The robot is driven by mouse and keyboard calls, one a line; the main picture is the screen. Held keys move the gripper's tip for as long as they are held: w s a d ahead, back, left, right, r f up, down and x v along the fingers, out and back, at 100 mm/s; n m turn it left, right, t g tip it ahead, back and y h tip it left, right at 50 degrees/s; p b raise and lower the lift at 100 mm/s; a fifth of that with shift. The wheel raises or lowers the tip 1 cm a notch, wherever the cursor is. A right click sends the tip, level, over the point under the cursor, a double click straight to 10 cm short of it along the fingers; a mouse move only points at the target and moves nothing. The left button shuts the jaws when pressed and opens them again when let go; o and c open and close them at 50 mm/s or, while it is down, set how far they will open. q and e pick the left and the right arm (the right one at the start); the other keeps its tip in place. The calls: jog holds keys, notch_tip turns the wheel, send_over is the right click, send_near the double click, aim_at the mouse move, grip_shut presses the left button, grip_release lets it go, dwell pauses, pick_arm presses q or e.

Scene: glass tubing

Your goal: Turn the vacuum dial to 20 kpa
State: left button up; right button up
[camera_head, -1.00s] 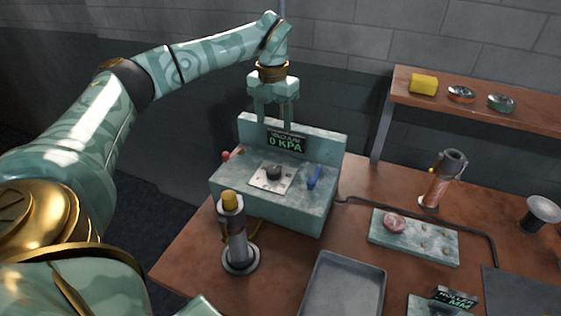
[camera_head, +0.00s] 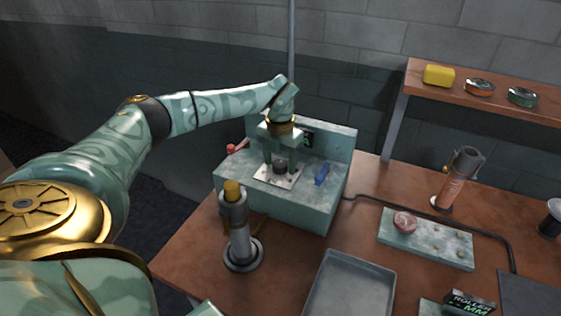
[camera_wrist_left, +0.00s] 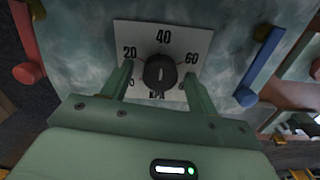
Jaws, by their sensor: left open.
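The vacuum dial is a round black knob (camera_head: 280,166) on a pale square plate (camera_head: 292,182) on top of the green console (camera_head: 330,196). In the left wrist view the knob (camera_wrist_left: 160,73) sits on the plate (camera_wrist_left: 177,38), with 20, 40 and 60 marked around it. My left gripper (camera_head: 280,172) is lowered over the dial. In the left wrist view its open fingers (camera_wrist_left: 158,84) stand on either side of the knob, apart from it. The console's display (camera_head: 307,138) is mostly hidden behind my gripper. My right gripper is not in view.
A red lever (camera_head: 237,147) and a blue lever (camera_head: 321,173) flank the dial. A yellow-topped cylinder (camera_head: 237,230) stands in front of the console.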

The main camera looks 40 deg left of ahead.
pick_arm(q)
jog(key=c, duration=1)
jog(key=shift+r+n+p, duration=0.25)
jog(key=shift+n+p, duration=0.55)
jog(key=shift+p, duration=0.2)
jog(key=n+p, duration=0.6)
jog(key=n, duration=0.1)
jog(key=shift+n+p, duration=0.3)
jog(key=shift+p, duration=0.05)
jog(key=shift+w+f+n+p, duration=0.1)
jog(key=shift+n+p, duration=0.75)
jog(key=shift+n, duration=0.45)
